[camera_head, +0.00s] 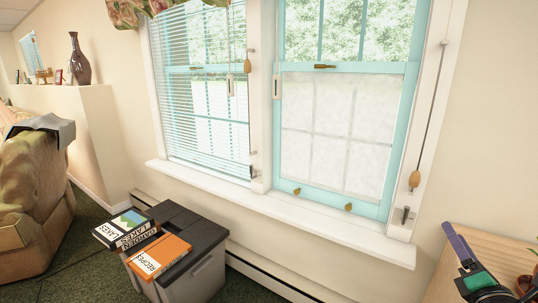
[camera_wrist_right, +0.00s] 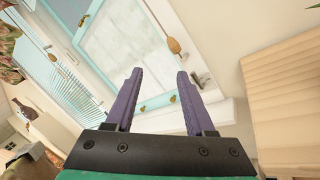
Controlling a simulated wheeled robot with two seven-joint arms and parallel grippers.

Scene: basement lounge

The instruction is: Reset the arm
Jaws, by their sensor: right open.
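My right gripper (camera_wrist_right: 155,100) shows in the right wrist view with its two purple fingers apart and nothing between them. In the head view my right gripper (camera_head: 462,252) is at the lower right edge, in front of a light wooden surface. One purple finger and a green part of it show there. Beyond the fingers, the wrist view shows the window and its sill. My left gripper is in neither view.
A grey bin (camera_head: 207,272) with a dark lid stands below the window (camera_head: 340,130). An orange recipe book (camera_head: 160,256) and a book marked LAKES (camera_head: 125,228) lie on it. A wooden surface (camera_head: 505,252) is at the right. An armchair (camera_head: 30,190) is at the left.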

